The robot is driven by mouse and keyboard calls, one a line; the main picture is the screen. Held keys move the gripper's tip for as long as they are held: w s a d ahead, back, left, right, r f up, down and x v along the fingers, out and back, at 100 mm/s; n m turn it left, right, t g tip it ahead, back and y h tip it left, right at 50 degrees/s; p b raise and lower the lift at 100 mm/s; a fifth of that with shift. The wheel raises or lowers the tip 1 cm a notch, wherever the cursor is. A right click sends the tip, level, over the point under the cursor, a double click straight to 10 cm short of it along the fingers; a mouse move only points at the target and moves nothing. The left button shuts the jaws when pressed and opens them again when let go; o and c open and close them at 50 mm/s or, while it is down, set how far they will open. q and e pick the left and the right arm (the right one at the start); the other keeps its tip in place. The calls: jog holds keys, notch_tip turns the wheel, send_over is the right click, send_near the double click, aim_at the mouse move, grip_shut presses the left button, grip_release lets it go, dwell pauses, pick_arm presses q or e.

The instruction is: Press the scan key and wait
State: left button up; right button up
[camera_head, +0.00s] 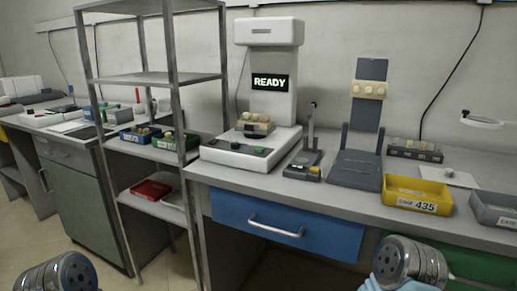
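A white scanner (270,110) stands on the bench at centre, with a lit display (270,82) reading READY. A small tray of round pale items (255,126) sits on its base under the head. The base front has a green key (261,152) and other small dark keys; their labels are too small to read, so I cannot tell which is the scan key. Only rounded grey links of my arms show at the bottom left and bottom right, well short of the scanner. No gripper fingers show.
A small dark device (302,170) with a post and a dark stand (357,170) are right of the scanner. A yellow bin (418,195) marked 435 and a grey bin (494,211) lie further right. A metal rack (150,78) stands left. A blue drawer (285,225) is below.

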grip_shut()
dwell(1.6)
